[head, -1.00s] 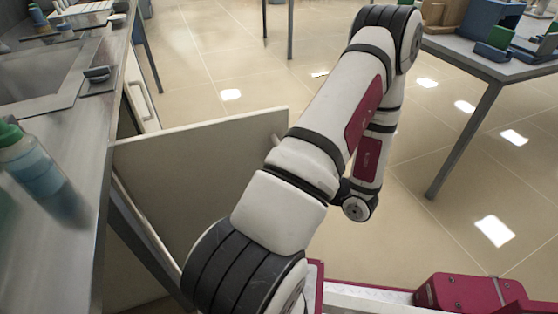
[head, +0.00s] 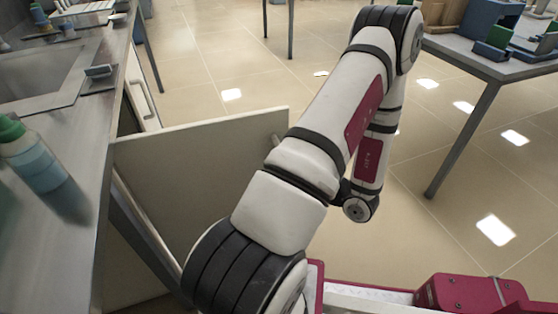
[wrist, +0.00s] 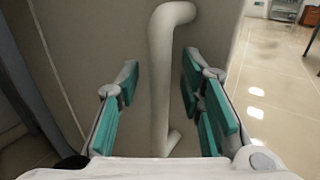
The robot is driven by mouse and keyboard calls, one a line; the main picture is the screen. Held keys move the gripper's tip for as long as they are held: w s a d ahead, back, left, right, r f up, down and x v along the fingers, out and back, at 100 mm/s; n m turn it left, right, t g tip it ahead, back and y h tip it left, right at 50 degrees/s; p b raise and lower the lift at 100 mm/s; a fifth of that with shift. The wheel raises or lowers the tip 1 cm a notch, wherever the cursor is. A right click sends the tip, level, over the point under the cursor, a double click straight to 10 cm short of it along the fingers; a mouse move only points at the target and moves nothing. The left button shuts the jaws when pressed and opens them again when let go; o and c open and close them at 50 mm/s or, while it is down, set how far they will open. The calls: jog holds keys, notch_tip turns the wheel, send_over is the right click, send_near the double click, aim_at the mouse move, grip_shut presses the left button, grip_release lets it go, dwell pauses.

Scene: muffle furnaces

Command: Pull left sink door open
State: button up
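The left sink door (head: 200,165) stands swung wide open from the counter's front in the head view. Its panel also fills much of the wrist view (wrist: 100,35). Its pale bar handle (wrist: 160,75) runs up the middle of the wrist view; a bit of it shows beside my arm in the head view (head: 277,141). My gripper (wrist: 160,85) is open, with teal-padded fingers on either side of the handle and gaps visible on both sides. In the head view the gripper is hidden behind my arm.
The steel counter (head: 75,135) with the sink (head: 35,75) is at the left, carrying a green-capped bottle (head: 35,158). Another door with a handle (head: 150,100) is shut further along. A table (head: 470,55) stands at the upper right. Tiled floor lies clear between.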

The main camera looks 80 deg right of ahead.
jog(key=v, duration=1.2)
